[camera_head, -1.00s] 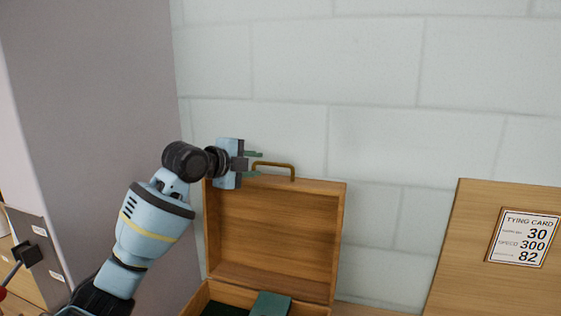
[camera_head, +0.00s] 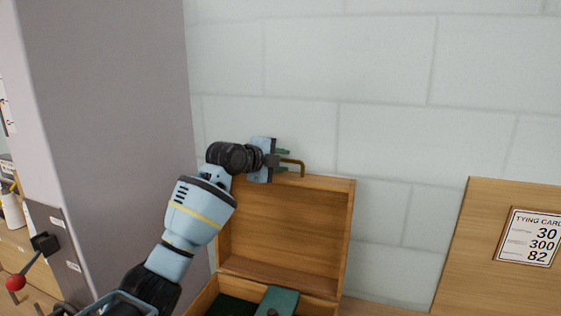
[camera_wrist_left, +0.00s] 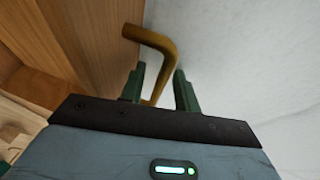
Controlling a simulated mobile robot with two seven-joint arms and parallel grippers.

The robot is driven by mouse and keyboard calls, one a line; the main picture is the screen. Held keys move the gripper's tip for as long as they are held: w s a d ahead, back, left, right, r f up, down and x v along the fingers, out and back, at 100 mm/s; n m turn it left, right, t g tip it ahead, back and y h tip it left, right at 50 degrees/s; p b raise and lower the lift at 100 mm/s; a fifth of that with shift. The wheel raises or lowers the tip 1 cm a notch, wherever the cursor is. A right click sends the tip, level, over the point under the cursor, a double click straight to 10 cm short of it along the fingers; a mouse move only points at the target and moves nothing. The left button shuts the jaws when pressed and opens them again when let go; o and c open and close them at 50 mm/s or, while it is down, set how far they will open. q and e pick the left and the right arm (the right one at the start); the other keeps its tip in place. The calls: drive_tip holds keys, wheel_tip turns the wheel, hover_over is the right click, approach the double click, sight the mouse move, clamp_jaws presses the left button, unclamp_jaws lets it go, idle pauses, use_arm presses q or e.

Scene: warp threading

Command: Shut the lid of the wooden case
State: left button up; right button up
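The wooden case (camera_head: 206,297) stands near the bottom middle of the head view. Its lid (camera_head: 285,225) is up, roughly upright in front of the wall. A brass handle (camera_head: 301,167) sits on the lid's top edge. My left gripper (camera_head: 286,160) is at that edge, its fingers pointing right. In the left wrist view, the brass handle (camera_wrist_left: 163,45) passes between the two green fingers of the left gripper (camera_wrist_left: 159,72). The fingers are apart, with a gap visible beside the handle. The lid's wood (camera_wrist_left: 90,40) is on the left there. My right gripper is not seen.
A green object (camera_head: 278,300) and dark green lining show inside the case. A pale block wall (camera_head: 390,130) is close behind the lid. A wooden panel with a tying card (camera_head: 530,237) stands right. A grey column (camera_head: 110,130) and a red-knobbed lever (camera_head: 15,283) are left.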

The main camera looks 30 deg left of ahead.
use_arm(q)
drive_tip(key=shift+c, duration=0.3)
clamp_jaws()
drive_tip(key=shift+f, duration=0.1)
